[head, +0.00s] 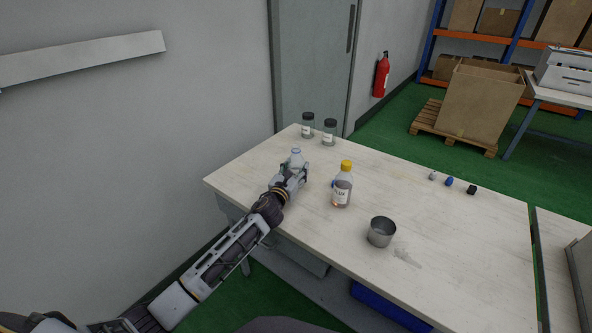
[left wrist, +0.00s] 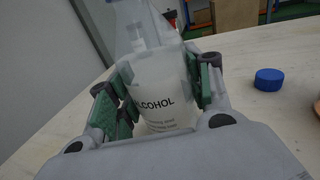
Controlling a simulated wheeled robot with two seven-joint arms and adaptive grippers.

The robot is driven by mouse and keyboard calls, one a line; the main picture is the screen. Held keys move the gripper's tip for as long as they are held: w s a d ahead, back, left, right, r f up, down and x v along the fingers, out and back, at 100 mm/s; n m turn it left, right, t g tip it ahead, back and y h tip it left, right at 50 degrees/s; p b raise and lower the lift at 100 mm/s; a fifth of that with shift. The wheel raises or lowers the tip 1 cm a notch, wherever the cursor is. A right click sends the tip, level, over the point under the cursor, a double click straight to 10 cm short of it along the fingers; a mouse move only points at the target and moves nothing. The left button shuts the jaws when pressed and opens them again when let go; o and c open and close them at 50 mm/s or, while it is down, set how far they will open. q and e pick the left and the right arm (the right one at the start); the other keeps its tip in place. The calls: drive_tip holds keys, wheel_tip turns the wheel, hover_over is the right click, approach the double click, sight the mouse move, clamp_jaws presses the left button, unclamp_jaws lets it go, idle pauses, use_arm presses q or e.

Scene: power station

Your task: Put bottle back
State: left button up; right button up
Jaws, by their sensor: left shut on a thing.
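A translucent bottle labelled ALCOHOL (left wrist: 158,105) stands between the green-padded fingers of my left gripper (left wrist: 160,88) in the left wrist view. In the head view the top of this bottle (head: 296,156) shows just beyond my left gripper (head: 291,170), at the table's left part. The gripper is shut on the bottle, which looks upright. Its lower part is hidden by the gripper in the head view, so I cannot tell whether it touches the table. My right gripper is not in view.
The white table (head: 440,240) carries two dark-capped jars (head: 329,133) behind the gripper. A yellow-capped bottle (head: 342,188) and a metal cup (head: 381,232) stand to the right. Several small caps, one blue (head: 449,182), lie at the far right. The table's middle right is clear.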

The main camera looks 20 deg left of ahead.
use_arm(q)
drive_tip(key=o, duration=1.1)
drive_tip(key=shift+f, duration=0.1)
